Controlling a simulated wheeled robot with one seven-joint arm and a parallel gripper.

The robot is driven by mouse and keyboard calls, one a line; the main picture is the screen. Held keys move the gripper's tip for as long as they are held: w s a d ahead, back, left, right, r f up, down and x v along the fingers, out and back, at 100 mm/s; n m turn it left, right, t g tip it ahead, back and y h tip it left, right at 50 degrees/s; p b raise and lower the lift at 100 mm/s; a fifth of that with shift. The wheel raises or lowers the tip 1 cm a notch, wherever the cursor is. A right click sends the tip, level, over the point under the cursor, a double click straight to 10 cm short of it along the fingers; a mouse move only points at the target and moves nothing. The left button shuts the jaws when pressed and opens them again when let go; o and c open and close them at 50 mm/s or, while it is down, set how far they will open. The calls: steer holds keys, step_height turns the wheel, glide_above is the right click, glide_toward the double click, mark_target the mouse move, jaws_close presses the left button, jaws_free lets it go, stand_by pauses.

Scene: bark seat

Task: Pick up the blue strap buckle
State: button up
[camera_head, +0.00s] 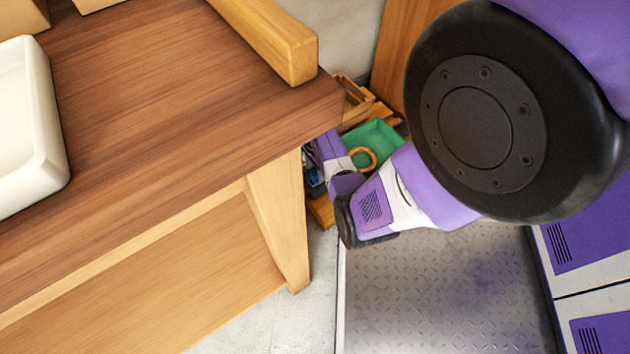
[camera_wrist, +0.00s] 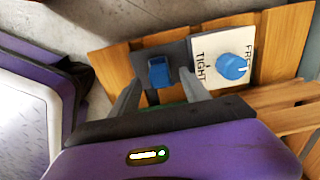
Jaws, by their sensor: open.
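The blue buckle (camera_wrist: 160,72) is a small blue block on a dark plate, upper middle of the wrist view. My gripper (camera_wrist: 161,77) is open, its two grey fingers pointing at the buckle, one to each side of it in the picture. I cannot tell whether the fingers touch it or how deep they reach. In the head view my arm reaches down past the table corner, and the gripper and buckle are mostly hidden there.
A blue knob (camera_wrist: 232,66) sits on a white panel marked TIGHT, right of the buckle. Wooden boards surround both. In the head view a wooden table (camera_head: 150,120) stands left of my arm, with a green tray (camera_head: 377,140) behind the wrist.

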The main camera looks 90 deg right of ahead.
step_height(320, 180, down, 2)
steer(key=shift+f+b, duration=0.1)
steer(key=shift+b, duration=0.25)
jaws_close()
